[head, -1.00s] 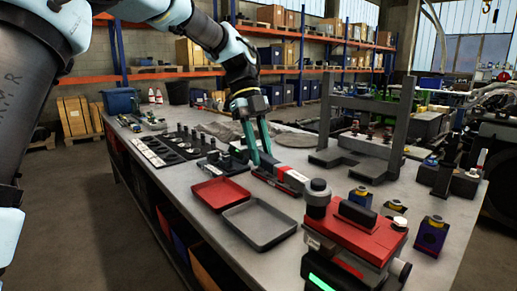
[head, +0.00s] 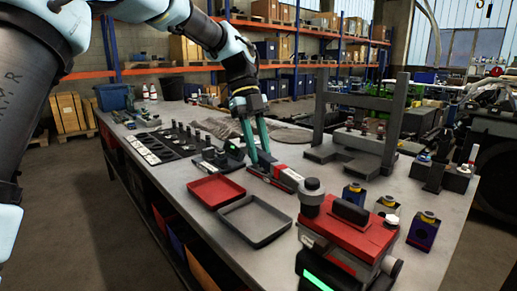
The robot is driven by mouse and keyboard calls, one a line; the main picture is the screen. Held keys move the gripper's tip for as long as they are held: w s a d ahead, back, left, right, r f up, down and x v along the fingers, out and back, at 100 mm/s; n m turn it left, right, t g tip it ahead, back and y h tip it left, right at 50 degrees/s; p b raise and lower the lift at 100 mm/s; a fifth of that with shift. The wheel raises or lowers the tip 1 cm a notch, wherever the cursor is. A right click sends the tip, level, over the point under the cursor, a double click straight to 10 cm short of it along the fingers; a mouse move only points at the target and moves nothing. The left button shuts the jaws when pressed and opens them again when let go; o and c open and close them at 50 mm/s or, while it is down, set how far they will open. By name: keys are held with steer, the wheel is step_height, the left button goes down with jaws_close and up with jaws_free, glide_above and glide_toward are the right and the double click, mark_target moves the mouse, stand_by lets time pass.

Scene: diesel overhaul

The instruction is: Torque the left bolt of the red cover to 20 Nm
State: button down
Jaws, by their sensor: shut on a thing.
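My gripper (head: 263,156) points down over the middle of the bench, its teal fingers close together. The fingertips meet a long red-and-grey tool (head: 289,174) lying on the bench; the exact contact is too small to make out. A block with a red top (head: 350,235) stands at the near right, apart from my gripper. It may be the red cover. It has a black handle, a dark round knob (head: 312,187) at its left and a pale cap (head: 391,222) at its right. I cannot tell whether the knob is the left bolt.
A red tray (head: 216,191) and a grey tray (head: 255,220) lie in front of the tool. A black rack of sockets (head: 158,148) is to the left. A grey press frame (head: 350,155) stands behind. Several small bolt holders (head: 423,231) stand at right.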

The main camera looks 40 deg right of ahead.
steer(key=a+n+h+b, duration=0.1)
steer(key=a+n+b, duration=0.2)
steer(key=a, duration=0.2)
steer(key=shift+w, duration=0.15)
stand_by(0.3)
steer(key=shift+h+b, duration=0.3)
steer(key=shift+s+a+n+h+b, duration=0.2)
steer(key=shift+a+n+b, duration=0.35)
steer(key=shift+a, duration=0.25)
steer(key=shift+s+a+n+h+b, duration=0.2)
steer(key=shift+a+n+b, duration=0.35)
steer(key=shift+a, duration=0.25)
steer(key=shift+s+a+n+h+b, duration=0.1)
steer(key=shift+a+n+h+b, duration=0.1)
steer(key=shift+a+n+b, duration=0.5)
steer(key=shift+a, duration=0.15)
